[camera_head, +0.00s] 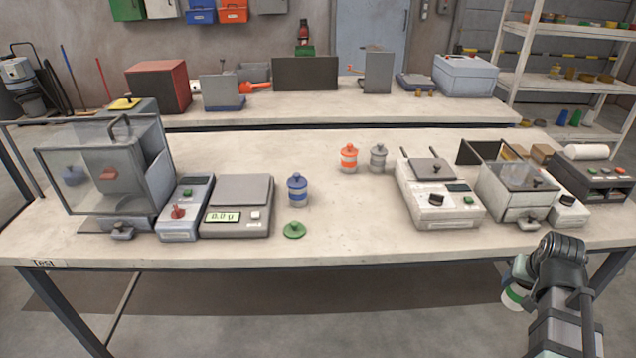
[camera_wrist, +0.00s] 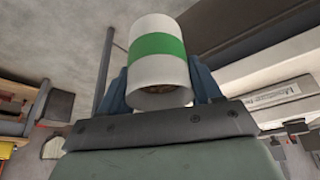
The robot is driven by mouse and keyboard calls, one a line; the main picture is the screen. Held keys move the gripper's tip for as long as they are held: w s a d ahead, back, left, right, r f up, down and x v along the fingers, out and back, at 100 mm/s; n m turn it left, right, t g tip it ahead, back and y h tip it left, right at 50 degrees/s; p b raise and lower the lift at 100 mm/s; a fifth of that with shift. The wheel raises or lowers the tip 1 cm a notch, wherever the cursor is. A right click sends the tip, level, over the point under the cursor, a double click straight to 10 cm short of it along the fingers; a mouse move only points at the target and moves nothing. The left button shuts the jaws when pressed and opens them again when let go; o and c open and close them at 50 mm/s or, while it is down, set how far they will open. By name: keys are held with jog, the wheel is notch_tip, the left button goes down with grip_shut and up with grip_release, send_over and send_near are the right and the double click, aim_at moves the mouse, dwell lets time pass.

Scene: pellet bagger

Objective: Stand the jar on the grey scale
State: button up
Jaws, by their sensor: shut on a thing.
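The jar (camera_head: 514,294) is white with a green band. It hangs tilted at the lower right of the head view, off the table's front edge. In the wrist view the jar (camera_wrist: 158,50) sits between the blue fingers of my gripper (camera_wrist: 160,78), which is shut on it. Its near end looks open, with something brown inside. My gripper (camera_head: 519,278) is partly hidden by my wrist in the head view. The grey scale (camera_head: 238,192) stands left of centre on the table, reading 0.0 g, with its flat plate empty. The jar is far to its right.
A blue-lidded jar (camera_head: 297,190) and a loose green lid (camera_head: 294,230) lie just right of the scale. Orange (camera_head: 348,158) and grey (camera_head: 378,158) lidded jars stand further back. A red-knobbed device (camera_head: 184,208) adjoins the scale's left.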

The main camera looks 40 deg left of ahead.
jog(key=d+f+m+h, duration=0.1)
jog(key=d+m, duration=0.2)
jog(key=d, duration=1.1)
jog(key=s+a+r+n+y, duration=0.15)
jog(key=a+n, duration=0.25)
jog(key=a, duration=1.5)
jog(key=s+a+r+n+y, duration=0.1)
jog(key=s+a+r+n, duration=0.15)
jog(key=a, duration=1.65)
jog(key=s+a+r+n+g+y, duration=0.1)
jog(key=s+a+r+n, duration=0.35)
jog(key=a, duration=1.45)
jog(key=s+a+r+n+g, duration=0.15)
jog(key=s+a+r, duration=0.45)
jog(key=a, duration=1.3)
jog(key=s+a+r+n+g+y, duration=0.1)
jog(key=s+a+r+n, duration=0.45)
jog(key=a, duration=1.35)
jog(key=shift+g, duration=0.35)
jog(key=shift+s+d+f, duration=0.1)
jog(key=shift+s+f, duration=0.15)
jog(key=shift+f, duration=1.8)
jog(key=shift+s+a+f, duration=0.1)
jog(key=shift+s+f, duration=0.1)
jog(key=shift+f, duration=1.9)
jog(key=shift+s+d+f, duration=0.1)
jog(key=shift+s+f, duration=0.15)
jog(key=shift+f, duration=1.8)
jog(key=shift+f, duration=0.15)
